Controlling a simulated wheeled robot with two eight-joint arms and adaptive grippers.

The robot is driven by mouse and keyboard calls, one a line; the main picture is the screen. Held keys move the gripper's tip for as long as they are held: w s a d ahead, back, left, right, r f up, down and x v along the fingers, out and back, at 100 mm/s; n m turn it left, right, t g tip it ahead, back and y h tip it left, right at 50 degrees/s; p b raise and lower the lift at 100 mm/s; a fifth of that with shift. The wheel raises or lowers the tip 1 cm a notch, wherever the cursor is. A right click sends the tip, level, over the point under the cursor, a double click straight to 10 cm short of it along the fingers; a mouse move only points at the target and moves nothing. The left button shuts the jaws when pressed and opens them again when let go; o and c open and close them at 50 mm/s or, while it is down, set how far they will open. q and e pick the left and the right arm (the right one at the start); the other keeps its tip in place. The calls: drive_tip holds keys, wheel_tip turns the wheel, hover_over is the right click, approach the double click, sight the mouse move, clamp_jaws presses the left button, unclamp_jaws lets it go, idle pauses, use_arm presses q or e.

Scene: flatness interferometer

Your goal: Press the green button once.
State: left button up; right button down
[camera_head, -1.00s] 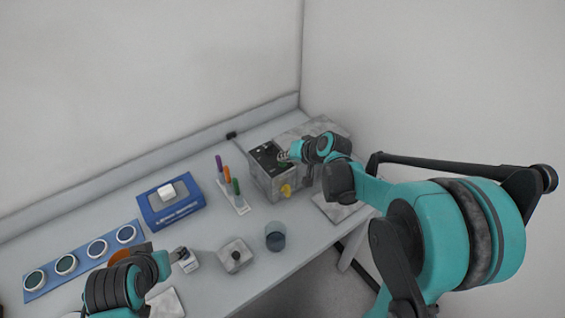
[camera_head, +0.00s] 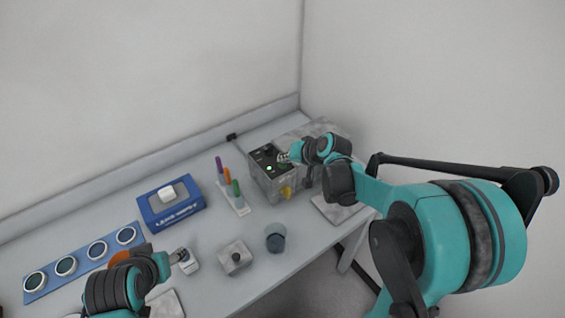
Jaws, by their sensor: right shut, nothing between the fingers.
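The interferometer, a grey box (camera_head: 262,184) with a dark top panel, stands at the back right of the bench. A bright green spot (camera_head: 269,168), which looks like the green button, shows on the panel. A smaller, fainter green mark lies farther back on it. My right gripper (camera_head: 282,157) is shut and empty, at the right edge of the dark panel, just right of and behind the bright green spot. They look apart, though the height gap is hard to judge. My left gripper (camera_head: 182,254) is low at the front left, its fingers too small to read.
A blue box with a white block (camera_head: 172,210), a rack of coloured sticks (camera_head: 238,204), a dark cup (camera_head: 275,240) and a grey block with a knob (camera_head: 234,259) stand on the bench. A blue strip (camera_head: 84,268) holds several round discs. A yellow part (camera_head: 286,192) is on the box's front.

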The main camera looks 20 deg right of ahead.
drive_tip(key=shift+r, duration=0.5)
wheel_tip(320, 180, up, 5)
drive_tip(key=p, duration=0.4)
idle(0.8)
drive_tip(key=n+h+b, duration=0.2)
drive_tip(key=b, duration=0.2)
approach(284, 165)
drive_tip(key=s+a, duration=0.3)
drive_tip(key=s, duration=0.3)
drive_tip(key=s+d+f+n+g+h+b, duration=0.1)
drive_tip(key=s+f+h+b, duration=0.1)
drive_tip(key=s, duration=1)
wheel_tip(284, 165, down, 3)
drive_tip(key=shift+s+d+r+n+b, duration=0.15)
drive_tip(key=shift+s+r+n+b, duration=0.2)
drive_tip(key=shift+b, duration=0.35)
